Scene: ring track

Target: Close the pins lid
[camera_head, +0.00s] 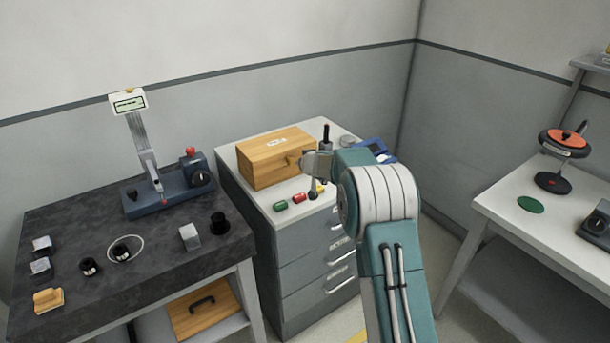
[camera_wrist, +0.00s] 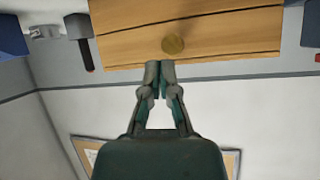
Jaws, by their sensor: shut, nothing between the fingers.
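The wooden box (camera_head: 262,170) stands on the white top of a drawer cabinet, with a small pale label on it, too small to read. Its lid looks down in the head view, but I cannot tell whether it is fully shut.
Green and red cylinders (camera_head: 299,198) lie on the cabinet top (camera_head: 262,200) before the box. A dark-handled tool (camera_head: 326,133) and a blue item (camera_head: 371,146) stand at its right. A dark bench (camera_head: 150,240) is left, a white table (camera_head: 520,210) right.

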